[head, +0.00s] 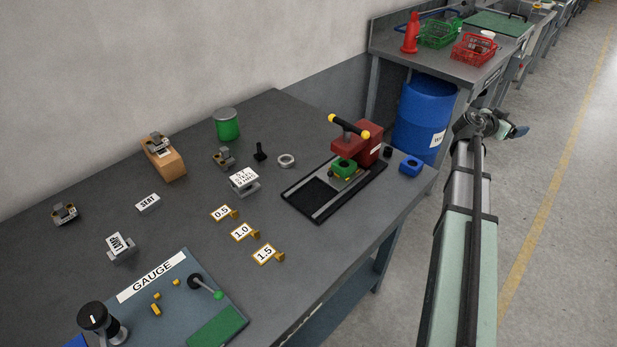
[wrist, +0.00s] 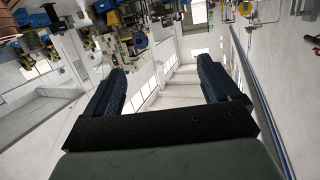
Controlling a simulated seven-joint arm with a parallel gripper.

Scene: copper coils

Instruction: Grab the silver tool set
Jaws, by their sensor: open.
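I cannot tell for certain which thing is the silver tool set. A silver block with a white lettered label (head: 243,181) sits mid-table, and another silver labelled block (head: 120,248) sits at the left. Small grey-and-brass pieces lie at the left (head: 65,214), on a wooden block (head: 157,145) and near the green can (head: 223,157). My gripper (head: 514,130) is off the table's right side, over the floor, far from all of these. In the wrist view my gripper (wrist: 162,78) is open and empty, with both dark fingers wide apart.
A red press (head: 370,143) on a black base stands at the table's right end. A green can (head: 227,124) stands at the back. A gauge plate (head: 215,275) lies in front. A blue barrel (head: 423,118) and side bench (head: 450,62) are behind. The right floor is clear.

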